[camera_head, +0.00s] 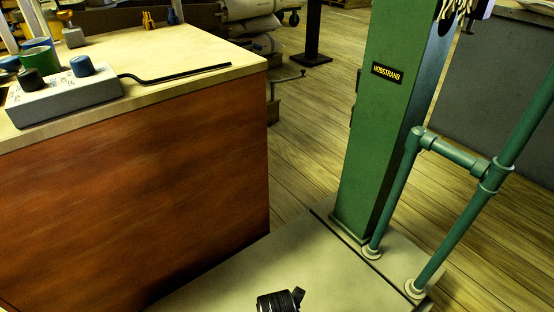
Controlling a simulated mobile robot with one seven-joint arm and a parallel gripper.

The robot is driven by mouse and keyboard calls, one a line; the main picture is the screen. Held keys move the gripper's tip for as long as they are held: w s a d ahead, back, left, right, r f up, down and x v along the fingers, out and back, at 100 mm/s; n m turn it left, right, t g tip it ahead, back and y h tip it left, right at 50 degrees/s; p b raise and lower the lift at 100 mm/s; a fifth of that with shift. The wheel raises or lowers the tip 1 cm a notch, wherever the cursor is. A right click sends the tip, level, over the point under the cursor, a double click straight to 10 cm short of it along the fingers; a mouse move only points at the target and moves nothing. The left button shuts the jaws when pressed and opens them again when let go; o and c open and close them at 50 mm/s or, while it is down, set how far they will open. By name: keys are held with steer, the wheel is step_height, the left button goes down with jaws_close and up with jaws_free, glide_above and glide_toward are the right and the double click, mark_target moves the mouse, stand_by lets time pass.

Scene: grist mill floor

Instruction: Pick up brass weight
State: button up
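I cannot make out a thing that is surely the brass weight. A small yellow-orange piece (148,20) stands near the back edge of the pale bench top (165,52). Its colour is the nearest to brass here, but it is too small to tell what it is.
A grey box with dark and blue knobs (66,94), a black rod or cable (190,74) and a green cylinder (40,58) are on the bench. A green column (385,115) and green pipe rail (455,155) stand right. Sacks (250,28) lie behind. Plank floor between is open.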

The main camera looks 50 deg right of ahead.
jaws_close()
